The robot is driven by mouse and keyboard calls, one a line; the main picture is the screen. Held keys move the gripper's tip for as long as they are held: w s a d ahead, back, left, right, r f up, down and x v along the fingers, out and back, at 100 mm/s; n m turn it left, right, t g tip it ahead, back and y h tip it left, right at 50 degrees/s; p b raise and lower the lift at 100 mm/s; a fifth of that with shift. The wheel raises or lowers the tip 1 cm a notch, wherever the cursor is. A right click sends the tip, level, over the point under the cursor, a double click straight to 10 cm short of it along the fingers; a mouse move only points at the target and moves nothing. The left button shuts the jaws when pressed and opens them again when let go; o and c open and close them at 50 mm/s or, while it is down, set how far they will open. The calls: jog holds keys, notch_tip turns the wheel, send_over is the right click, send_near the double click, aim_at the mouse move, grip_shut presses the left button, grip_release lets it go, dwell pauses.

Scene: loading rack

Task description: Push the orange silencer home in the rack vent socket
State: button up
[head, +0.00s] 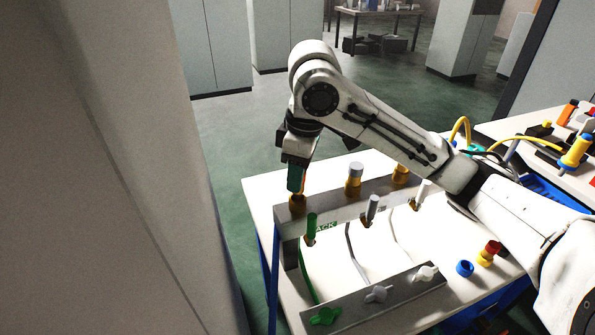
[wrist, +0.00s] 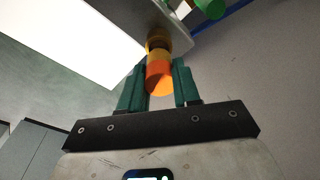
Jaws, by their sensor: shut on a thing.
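The orange silencer (wrist: 158,80) shows in the wrist view between the two teal fingers of my gripper (wrist: 159,68). My gripper is shut on it. Just beyond it, in line with it, is the brass-yellow vent socket (wrist: 157,43) on the rack. The silencer's far end meets the socket; how deep it sits I cannot tell. In the head view my gripper (head: 295,180) points down over the socket (head: 298,204) at the left end of the grey rack beam (head: 340,212). The fingers hide the silencer there.
Two more brass fittings (head: 354,180) stand along the beam to the right. A lower bar (head: 365,298) carries green, grey and white knobs. Blue, yellow and red caps (head: 465,268) lie on the white table at right.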

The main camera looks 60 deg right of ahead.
jog(key=shift+f+b, duration=0.45)
jog(key=shift+f, duration=0.35)
jog(key=o, duration=1.1)
jog(key=shift+r, duration=0.1)
jog(key=r, duration=0.7)
jog(key=s+r, duration=0.1)
jog(key=r, duration=0.2)
jog(key=shift+s+d+r, duration=0.1)
jog(key=shift+d+r, duration=0.15)
jog(key=shift+r, duration=0.05)
